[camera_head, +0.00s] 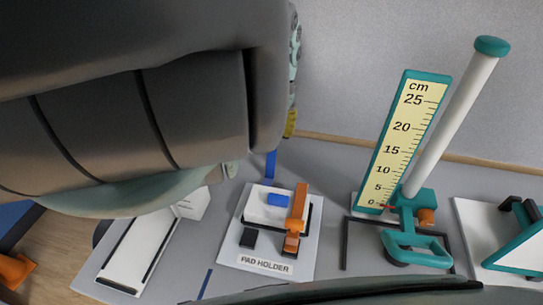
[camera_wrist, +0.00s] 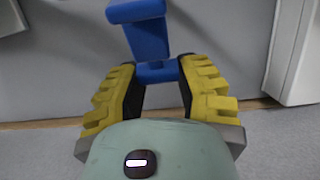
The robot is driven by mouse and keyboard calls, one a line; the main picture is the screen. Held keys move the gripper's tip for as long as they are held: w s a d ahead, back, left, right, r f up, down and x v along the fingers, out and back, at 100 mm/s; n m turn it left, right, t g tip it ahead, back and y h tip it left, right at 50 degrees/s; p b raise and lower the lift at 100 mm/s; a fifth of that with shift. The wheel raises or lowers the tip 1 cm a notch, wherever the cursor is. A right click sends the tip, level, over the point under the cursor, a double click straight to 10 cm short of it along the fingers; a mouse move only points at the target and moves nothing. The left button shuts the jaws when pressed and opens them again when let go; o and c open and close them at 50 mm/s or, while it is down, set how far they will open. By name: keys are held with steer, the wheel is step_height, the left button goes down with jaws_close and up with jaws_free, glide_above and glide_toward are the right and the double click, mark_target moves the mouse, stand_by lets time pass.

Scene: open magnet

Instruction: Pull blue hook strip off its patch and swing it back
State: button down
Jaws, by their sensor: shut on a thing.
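The blue hook strip (camera_wrist: 145,35) stands at the top middle of the wrist view, with a wide bar at its far end and a narrower body. Its near end is between the yellow finger pads of my gripper (camera_wrist: 156,75), which is shut on it. In the head view, a narrow upright blue piece (camera_head: 270,165) shows behind the pad holder; it may be the same strip. My dark arm covers the upper left there, and only a bit of a yellow finger (camera_head: 290,123) shows at its edge. I cannot make out the strip's patch in either view.
A white pad holder (camera_head: 265,264) carries blue, black and orange parts. A teal stand with a cm scale (camera_head: 405,140) and a tall white post (camera_head: 455,115) rise to its right. A white panel (camera_head: 135,250) lies left. A grey wall (camera_head: 350,45) stands behind.

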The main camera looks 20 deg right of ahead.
steer(key=shift+a+f, duration=0.1)
steer(key=c, duration=0.9)
jaws_free()
steer(key=shift+s, duration=0.1)
steer(key=o, duration=0.3)
steer(key=v, duration=0.7)
steer(key=shift+r, duration=0.3)
